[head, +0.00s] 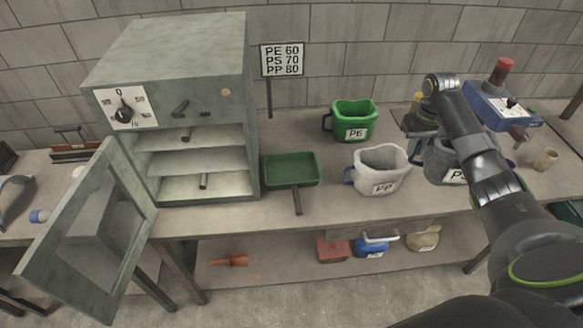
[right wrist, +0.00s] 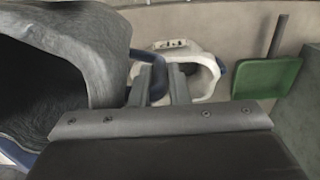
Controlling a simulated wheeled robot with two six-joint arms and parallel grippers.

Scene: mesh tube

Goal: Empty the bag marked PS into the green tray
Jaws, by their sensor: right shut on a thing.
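A dark grey bag (head: 440,163) stands right of the white PP bag in the head view. Its label shows a P; my arm hides the rest. In the right wrist view the grey bag (right wrist: 105,60) fills the left side, its dark mouth open. My right gripper (head: 424,128) is shut on the bag's blue handle (right wrist: 158,88). I cannot tell whether the bag touches the table. The green tray (head: 291,170), with a dark handle, lies empty beside the oven; it also shows in the right wrist view (right wrist: 265,78). My left gripper is out of view.
The white PP bag (head: 381,170) stands between the grey bag and the tray. A green PE bag (head: 353,121) stands behind it. The grey oven (head: 180,60) has its door (head: 85,225) open. A blue device (head: 505,105) stands at the back right.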

